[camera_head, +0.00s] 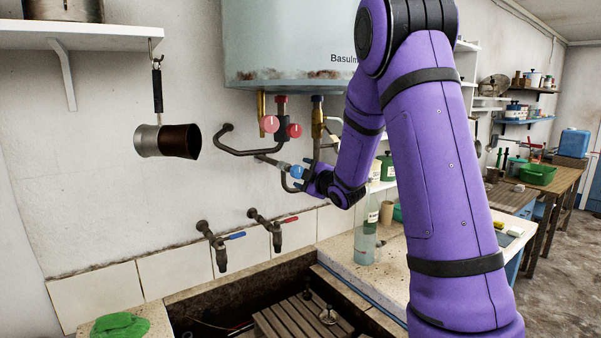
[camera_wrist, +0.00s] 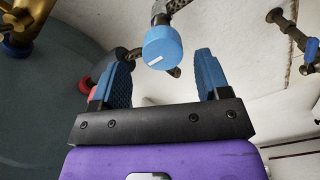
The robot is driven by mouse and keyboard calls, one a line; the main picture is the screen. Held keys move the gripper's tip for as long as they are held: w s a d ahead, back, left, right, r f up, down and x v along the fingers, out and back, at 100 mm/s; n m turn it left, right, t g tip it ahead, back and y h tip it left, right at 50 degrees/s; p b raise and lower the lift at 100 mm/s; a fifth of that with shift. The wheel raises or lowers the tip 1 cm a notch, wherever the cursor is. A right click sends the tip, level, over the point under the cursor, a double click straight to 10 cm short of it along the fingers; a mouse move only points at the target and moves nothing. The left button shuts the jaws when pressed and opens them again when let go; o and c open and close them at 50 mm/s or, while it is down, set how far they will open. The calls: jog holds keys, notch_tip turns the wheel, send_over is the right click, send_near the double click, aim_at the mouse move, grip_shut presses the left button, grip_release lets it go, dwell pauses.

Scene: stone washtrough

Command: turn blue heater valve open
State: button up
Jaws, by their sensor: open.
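The blue heater valve (camera_head: 297,171) is a round blue knob on the pipework below the white water heater (camera_head: 290,50). In the wrist view the blue knob (camera_wrist: 162,47) has a white mark on its face. It lies between and just beyond my two open fingers. My gripper (camera_head: 292,178) is at the knob in the head view, its fingers partly hidden by the wrist. In the wrist view my gripper (camera_wrist: 160,75) is open and empty, with blue pads on both sides. I cannot tell whether a finger touches the knob.
Red knobs (camera_head: 270,124) sit on the pipes above the blue one. Two wall taps, with a blue handle (camera_head: 235,236) and a red handle (camera_head: 290,220), are below left. A glass bottle (camera_head: 366,240) stands on the counter below my wrist. A pot (camera_head: 165,141) hangs at left.

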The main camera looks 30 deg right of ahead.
jog(key=s, duration=0.7)
jog(key=shift+s, duration=0.25)
jog(key=shift+d, duration=0.15)
jog(key=shift+r, duration=0.15)
jog(key=s+a+r+m+g, duration=0.1)
jog(key=s+a+m+g, duration=0.3)
jog(key=s, duration=0.7)
jog(key=s+a+r+m+g, duration=0.2)
jog(key=s+a+m+g, duration=0.2)
jog(key=s+a, duration=0.4)
jog(key=s+a+r+m+g, duration=0.1)
jog(key=s+a+m+g, duration=0.3)
jog(key=s, duration=0.9)
jog(key=a+m, duration=0.1)
jog(key=a, duration=0.2)
jog(key=shift+s+r+g+h, duration=0.3)
jog(key=shift+g, duration=0.1)
jog(key=shift+s, duration=0.15)
